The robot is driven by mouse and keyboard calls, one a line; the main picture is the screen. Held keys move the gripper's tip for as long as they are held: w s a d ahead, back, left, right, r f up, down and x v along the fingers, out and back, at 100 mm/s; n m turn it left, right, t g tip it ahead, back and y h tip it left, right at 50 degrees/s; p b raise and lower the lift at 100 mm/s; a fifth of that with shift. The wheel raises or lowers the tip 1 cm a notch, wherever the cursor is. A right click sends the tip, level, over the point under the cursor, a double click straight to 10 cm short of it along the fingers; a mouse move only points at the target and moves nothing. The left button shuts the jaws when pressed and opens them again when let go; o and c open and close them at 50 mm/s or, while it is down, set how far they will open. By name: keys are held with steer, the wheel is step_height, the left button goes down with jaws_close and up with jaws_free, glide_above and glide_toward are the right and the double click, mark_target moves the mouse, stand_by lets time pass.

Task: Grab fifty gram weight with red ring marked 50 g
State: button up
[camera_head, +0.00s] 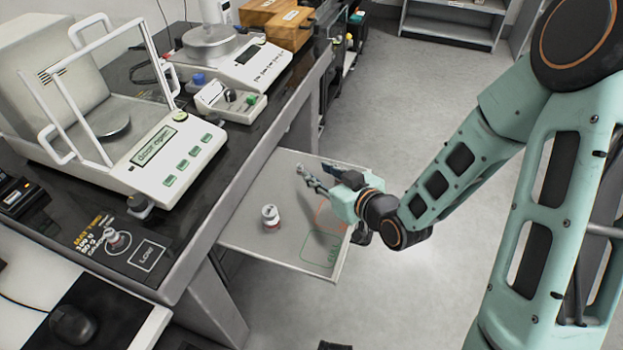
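A small metal weight (270,217) with a reddish band near its base stands upright on the light pull-out shelf (246,233). Another small metal weight (116,241) with a reddish tint stands on the dark printed mat (128,262) on the left bench. The markings on both are too small to read. My gripper (308,176) is over the far right part of the shelf, pointing left, behind and to the right of the shelf weight and apart from it. The finger gap is too small and side-on to tell whether it is open.
A dark-knobbed weight (139,206) stands before the large balance (165,160). A second balance (240,58), a small tray (231,102) of knobbed pieces and wooden boxes (280,22) are behind. Green and orange outlines mark the shelf's right part.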

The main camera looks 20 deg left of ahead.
mark_target(300, 166)
steer(key=shift+s+d+f+m, duration=0.25)
steer(key=shift+s+f+m, duration=0.05)
steer(key=shift+s+f, duration=0.1)
steer(key=b+x, duration=0.1)
steer(key=x, duration=0.9)
steer(key=shift+w+a+b, duration=0.2)
steer(key=shift+a+b, duration=0.15)
steer(key=shift+b, duration=0.05)
steer(key=shift+c, duration=0.2)
jaws_close()
